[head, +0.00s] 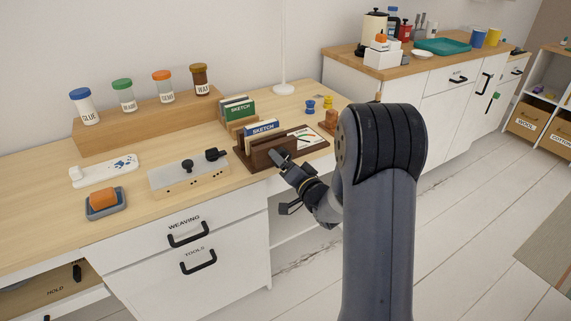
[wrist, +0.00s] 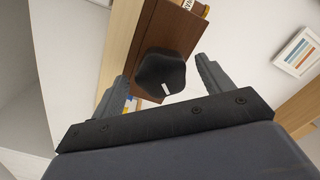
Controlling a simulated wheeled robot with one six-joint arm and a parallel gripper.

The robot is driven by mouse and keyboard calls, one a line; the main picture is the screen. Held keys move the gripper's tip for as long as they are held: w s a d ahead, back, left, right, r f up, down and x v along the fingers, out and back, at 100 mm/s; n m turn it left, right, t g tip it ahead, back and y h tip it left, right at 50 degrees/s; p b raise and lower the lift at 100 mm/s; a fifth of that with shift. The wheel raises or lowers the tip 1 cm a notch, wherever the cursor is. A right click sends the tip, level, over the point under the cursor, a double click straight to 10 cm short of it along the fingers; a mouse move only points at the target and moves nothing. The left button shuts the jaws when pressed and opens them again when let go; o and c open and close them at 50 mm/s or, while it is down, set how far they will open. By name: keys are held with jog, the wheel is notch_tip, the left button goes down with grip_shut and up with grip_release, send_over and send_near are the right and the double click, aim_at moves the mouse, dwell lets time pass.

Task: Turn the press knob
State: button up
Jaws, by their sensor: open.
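A black rounded knob (wrist: 161,72) with a white mark shows in the wrist view, against a dark brown wooden body (wrist: 143,45). My gripper (wrist: 162,82) is open, with one finger on each side of the knob and visible gaps to it; I cannot tell whether its fingertips reach past the knob's face. In the head view my gripper (head: 285,182) is at the desk's front edge by the dark wooden holder (head: 257,160). The knob is not clearly distinguishable from my gripper there.
An orange block in a tray (head: 106,208) and labelled jars (head: 125,97) are further left. Floor is clear right.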

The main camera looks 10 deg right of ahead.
jog(key=shift+s, duration=0.1)
jog(key=v, duration=1)
jog(key=shift+s+d, duration=0.15)
jog(key=shift+s, duration=0.15)
jog(key=x, duration=1.1)
jog(key=shift+s, duration=0.1)
jog(key=shift+s, duration=0.1)
